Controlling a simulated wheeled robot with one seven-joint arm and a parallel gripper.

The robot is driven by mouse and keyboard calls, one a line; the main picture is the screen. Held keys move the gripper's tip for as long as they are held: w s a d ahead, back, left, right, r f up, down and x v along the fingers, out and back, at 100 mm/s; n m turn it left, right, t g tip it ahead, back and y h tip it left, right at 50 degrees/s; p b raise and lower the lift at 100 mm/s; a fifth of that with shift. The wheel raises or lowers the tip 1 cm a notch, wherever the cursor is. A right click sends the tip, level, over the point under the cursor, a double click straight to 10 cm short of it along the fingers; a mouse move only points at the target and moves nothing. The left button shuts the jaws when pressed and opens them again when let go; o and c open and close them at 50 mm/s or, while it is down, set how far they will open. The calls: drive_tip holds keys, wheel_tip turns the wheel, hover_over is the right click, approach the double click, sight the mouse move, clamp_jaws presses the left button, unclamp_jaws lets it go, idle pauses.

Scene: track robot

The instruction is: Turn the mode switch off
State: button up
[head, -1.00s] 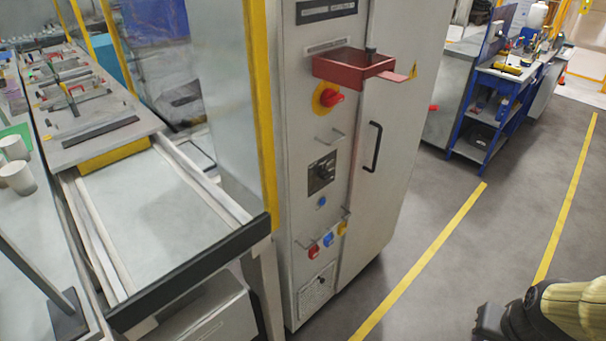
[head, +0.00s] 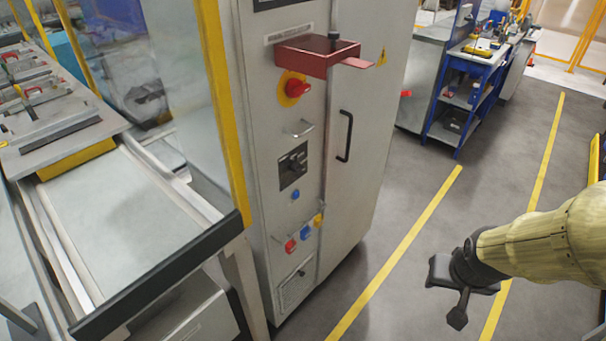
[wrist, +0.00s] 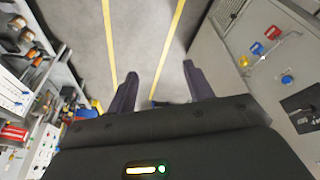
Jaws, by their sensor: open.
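The mode switch is most likely the black rotary knob on a dark square plate (head: 293,166) on the grey cabinet's front, below a red rotary handle on a yellow disc (head: 294,88). The dark plate also shows at the right edge of the wrist view (wrist: 301,108). Its exact knob angle is too small to tell. My gripper (head: 447,298) is at the lower right in the head view, well apart from the cabinet, over the floor. In the wrist view its two dark fingers (wrist: 157,88) stand apart with nothing between them.
A red bracket box (head: 318,58) juts from the cabinet above the switch. A blue workbench (head: 468,95) stands behind. The floor right of the cabinet is clear.

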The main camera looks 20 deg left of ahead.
sight(298, 168)
drive_tip(key=w+a+f+n+t+y+b, duration=0.25)
drive_tip(key=w+a+b, duration=0.2)
drive_tip(key=w, duration=0.55)
drive_tip(key=w+a+f+n+t+y+b, duration=0.25)
drive_tip(key=w+a+t, duration=0.2)
drive_tip(key=w, duration=0.45)
drive_tip(key=w+a+r+n+g+y+b, duration=0.1)
drive_tip(key=a+n+g+y+b, duration=0.3)
drive_tip(key=a+y, duration=0.7)
drive_tip(key=shift+a+r+n+y+b, duration=0.2)
drive_tip(key=shift+a+n+y+b, duration=0.2)
drive_tip(key=shift+a+n+b, duration=1.1)
drive_tip(key=shift+a+n+p, duration=0.2)
drive_tip(key=shift+n+p, duration=0.15)
drive_tip(key=shift+n, duration=0.15)
drive_tip(key=p+x, duration=0.1)
drive_tip(key=x, duration=1.6)
drive_tip(key=shift+w+a, duration=0.1)
